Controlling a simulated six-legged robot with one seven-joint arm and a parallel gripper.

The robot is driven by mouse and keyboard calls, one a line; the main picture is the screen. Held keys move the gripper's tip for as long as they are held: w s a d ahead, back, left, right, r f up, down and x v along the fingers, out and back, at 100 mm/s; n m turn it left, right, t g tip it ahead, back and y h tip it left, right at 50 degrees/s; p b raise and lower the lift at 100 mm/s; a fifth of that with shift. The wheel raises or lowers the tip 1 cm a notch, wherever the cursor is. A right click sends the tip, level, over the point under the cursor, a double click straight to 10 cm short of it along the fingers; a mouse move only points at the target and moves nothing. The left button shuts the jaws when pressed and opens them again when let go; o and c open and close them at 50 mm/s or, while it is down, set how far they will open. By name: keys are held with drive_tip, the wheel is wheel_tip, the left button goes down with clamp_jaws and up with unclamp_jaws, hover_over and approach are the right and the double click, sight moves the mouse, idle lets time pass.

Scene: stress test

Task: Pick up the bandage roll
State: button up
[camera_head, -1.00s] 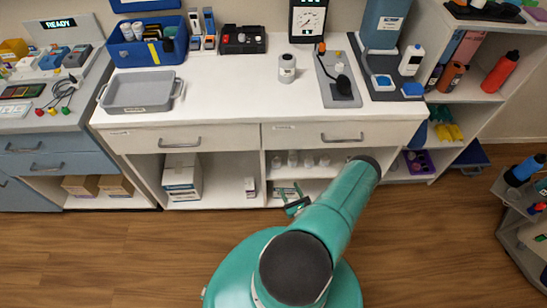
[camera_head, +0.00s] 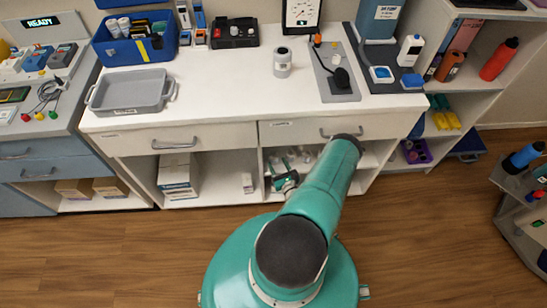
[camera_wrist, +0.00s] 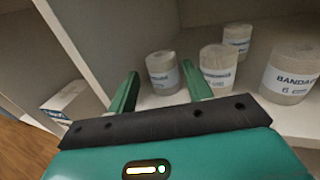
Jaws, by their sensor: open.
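Several whitish bandage rolls stand upright on a shelf under the counter. In the wrist view, one bandage roll (camera_wrist: 162,73) with a pale blue label shows beyond my gripper (camera_wrist: 160,70), roughly between its two spread green fingers. A second roll (camera_wrist: 217,68) stands just right of the right finger. A third roll (camera_wrist: 238,37) is farther back, and a larger-looking roll (camera_wrist: 290,76) labelled "BANDAGE" is at the right. My gripper is open and empty. In the head view my gripper (camera_head: 285,183) is at the shelf opening, and my arm partly hides the rolls.
The white shelf wall (camera_wrist: 75,35) rises left of my gripper, with a small white box (camera_wrist: 64,101) beyond it. The wooden floor (camera_head: 120,260) in front is open.

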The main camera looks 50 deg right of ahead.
sight(276, 159)
drive_tip(key=x, duration=0.5)
drive_tip(key=shift+w+d+r, duration=0.2)
drive_tip(key=shift+w+d, duration=0.05)
drive_tip(key=c, duration=0.7)
